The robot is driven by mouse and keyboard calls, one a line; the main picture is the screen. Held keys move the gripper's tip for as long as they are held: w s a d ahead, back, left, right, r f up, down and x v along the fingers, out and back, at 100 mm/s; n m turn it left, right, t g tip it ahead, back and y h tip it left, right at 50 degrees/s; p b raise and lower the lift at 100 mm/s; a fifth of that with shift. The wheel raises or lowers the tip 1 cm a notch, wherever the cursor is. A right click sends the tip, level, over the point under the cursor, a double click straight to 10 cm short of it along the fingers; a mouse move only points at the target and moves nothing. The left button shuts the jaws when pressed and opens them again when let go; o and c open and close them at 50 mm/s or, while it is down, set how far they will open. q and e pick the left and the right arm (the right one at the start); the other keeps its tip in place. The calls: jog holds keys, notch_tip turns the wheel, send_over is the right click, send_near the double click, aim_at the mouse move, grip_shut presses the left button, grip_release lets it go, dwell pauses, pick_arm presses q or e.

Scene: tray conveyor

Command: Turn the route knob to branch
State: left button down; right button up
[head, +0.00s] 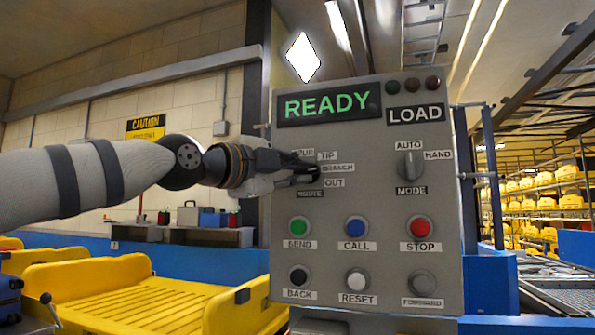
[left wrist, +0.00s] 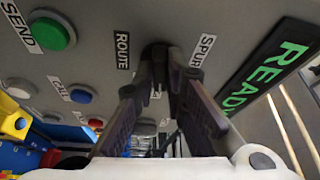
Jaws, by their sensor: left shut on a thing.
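The grey control panel (head: 385,270) stands in front of me. My left gripper (head: 312,172) comes in from the left and is shut on the route knob, which its fingers mostly hide in the head view. In the left wrist view the two fingers (left wrist: 166,75) close on the dark knob (left wrist: 154,50), between the ROUTE (left wrist: 122,50) and SPUR labels. The knob's branch label (head: 338,168) is right of the fingertips, with TIP above, OUT below and SPUR at upper left, partly covered. The knob's pointer direction cannot be told. My right gripper is not in view.
The mode knob (head: 409,165) is to the right on the panel. Several push buttons lie below, with green SEND (head: 300,226) nearest under the gripper. The display (head: 329,104) above reads READY, beside LOAD. A yellow tray (head: 180,300) is at lower left.

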pick_arm(q)
jog(key=c, duration=1.6)
grip_release()
jog(key=shift+c, duration=0.2)
jog(key=shift+s+a+r, duration=0.1)
jog(key=shift+s+a, duration=0.1)
jog(key=shift+s, duration=0.1)
jog(key=v, duration=1.1)
jog(key=shift+a, duration=0.2)
jog(key=shift+s, duration=0.1)
